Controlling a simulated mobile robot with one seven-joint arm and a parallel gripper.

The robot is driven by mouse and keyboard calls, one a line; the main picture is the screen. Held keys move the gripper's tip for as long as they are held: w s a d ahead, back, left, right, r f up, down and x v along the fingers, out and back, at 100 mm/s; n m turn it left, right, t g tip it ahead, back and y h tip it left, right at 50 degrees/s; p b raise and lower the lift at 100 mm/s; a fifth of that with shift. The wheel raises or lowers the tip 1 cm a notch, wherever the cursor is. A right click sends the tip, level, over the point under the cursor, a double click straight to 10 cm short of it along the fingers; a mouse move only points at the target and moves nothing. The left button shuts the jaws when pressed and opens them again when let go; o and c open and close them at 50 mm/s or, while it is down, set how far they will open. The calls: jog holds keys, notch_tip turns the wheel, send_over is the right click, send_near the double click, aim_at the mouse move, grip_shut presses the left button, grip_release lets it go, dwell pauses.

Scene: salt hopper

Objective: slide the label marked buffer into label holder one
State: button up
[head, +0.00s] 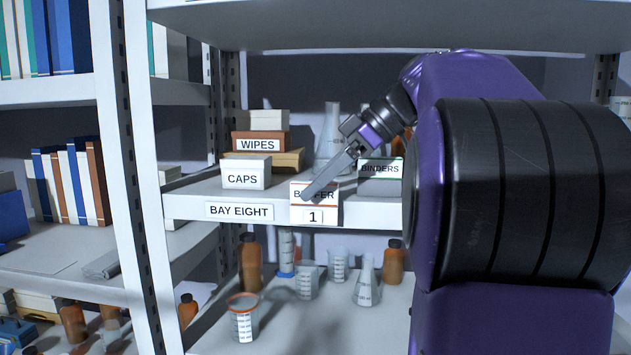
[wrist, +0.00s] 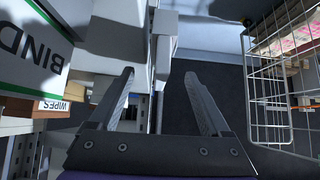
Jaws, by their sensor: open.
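The buffer label (head: 328,192), white with a red line, stands upright at the shelf's front edge, directly above the plate marked 1 (head: 314,217). It appears to sit at holder one; the holder's slot is too small to make out. My gripper (head: 307,197) reaches down from the upper right, and its fingertips cover the middle letters of the label. In the wrist view my gripper (wrist: 160,76) has its two fingers wide apart with nothing held between them. The buffer label cannot be made out in the wrist view.
A box marked CAPS (head: 246,173) and a BINDERS box (head: 380,187) stand on either side on the same shelf. A WIPES box (head: 259,143) is behind. The BAY EIGHT plate (head: 239,211) is left of holder one. Bottles and beakers fill the shelf below.

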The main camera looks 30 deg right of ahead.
jog(key=p+v, duration=0.3)
jog(key=v, duration=0.2)
dwell(0.7)
jog(key=shift+r, duration=0.1)
jog(key=p+v, duration=0.2)
jog(key=v, duration=0.5)
jog(key=shift+d, duration=0.2)
jog(key=shift+r, duration=0.15)
